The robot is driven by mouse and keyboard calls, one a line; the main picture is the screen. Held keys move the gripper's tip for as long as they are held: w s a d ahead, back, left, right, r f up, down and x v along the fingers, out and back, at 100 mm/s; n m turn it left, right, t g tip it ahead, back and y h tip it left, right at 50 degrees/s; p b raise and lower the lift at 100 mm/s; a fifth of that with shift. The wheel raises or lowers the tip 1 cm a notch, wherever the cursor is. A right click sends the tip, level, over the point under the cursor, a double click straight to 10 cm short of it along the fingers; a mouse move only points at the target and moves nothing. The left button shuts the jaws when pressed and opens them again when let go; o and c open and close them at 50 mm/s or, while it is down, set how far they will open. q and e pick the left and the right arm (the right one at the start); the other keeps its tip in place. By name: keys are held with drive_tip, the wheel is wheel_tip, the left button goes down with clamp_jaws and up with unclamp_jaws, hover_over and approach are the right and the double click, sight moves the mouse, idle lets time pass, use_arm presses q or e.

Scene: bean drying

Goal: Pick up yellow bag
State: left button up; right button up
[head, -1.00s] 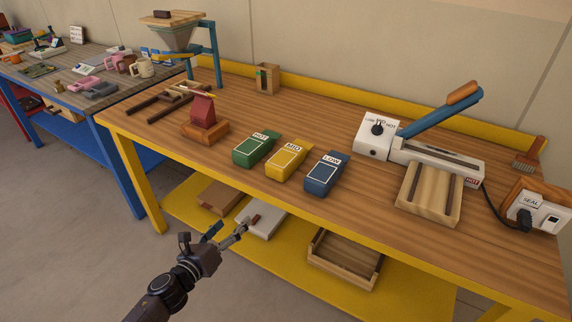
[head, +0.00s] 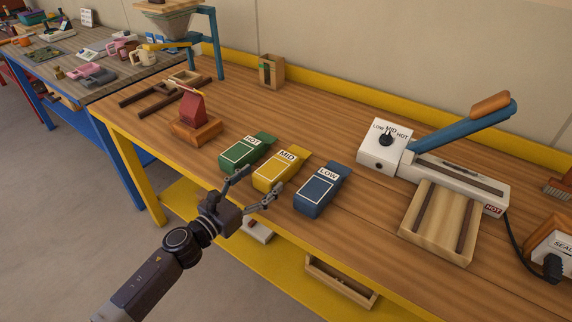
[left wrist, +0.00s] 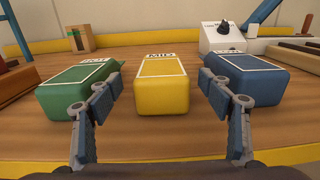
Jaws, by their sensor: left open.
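The yellow bag (head: 275,173), labelled MID, lies on the wooden table between a green HOT bag (head: 244,152) and a blue LOW bag (head: 320,190). In the left wrist view the yellow bag (left wrist: 161,88) is centred ahead, between the open fingers. My left gripper (head: 256,186) is open and empty at the table's front edge, just in front of the yellow bag. In the left wrist view its left finger overlaps the green bag (left wrist: 70,92) and its right finger overlaps the blue bag (left wrist: 246,84); contact cannot be told. My right gripper is not in view.
A sealer (head: 386,143) with a raised blue lever and a wooden tray (head: 437,222) stand to the right. A red bag on a wooden stand (head: 196,133) is at the left. A small wooden box (head: 271,72) is at the back. The table between is clear.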

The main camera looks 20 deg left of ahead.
sight(277, 164)
use_arm(q)
drive_tip(key=shift+w+d+r, duration=0.1)
drive_tip(key=shift+w, duration=0.2)
drive_tip(key=shift+w+d+r, duration=0.1)
drive_tip(key=shift+w, duration=0.1)
drive_tip(key=shift+w+d+r+p, duration=0.1)
drive_tip(key=shift+w+d+p, duration=0.2)
drive_tip(key=shift+w+p, duration=0.25)
drive_tip(key=p+x, duration=0.1)
drive_tip(key=x, duration=0.3)
drive_tip(key=shift+w+d, duration=0.1)
drive_tip(key=shift+w, duration=0.15)
drive_tip(key=shift+w+d, duration=0.1)
drive_tip(key=shift+w, duration=0.15)
use_arm(e)
drive_tip(key=shift+s+a+r, duration=0.15)
drive_tip(key=shift+s+r, duration=0.05)
drive_tip(key=shift+r, duration=0.4)
drive_tip(key=shift+s+a+r, duration=0.1)
drive_tip(key=shift+s+r, duration=0.1)
drive_tip(key=shift+r, duration=0.35)
use_arm(q)
drive_tip(key=shift+c, duration=1.2)
drive_tip(key=c, duration=1.2)
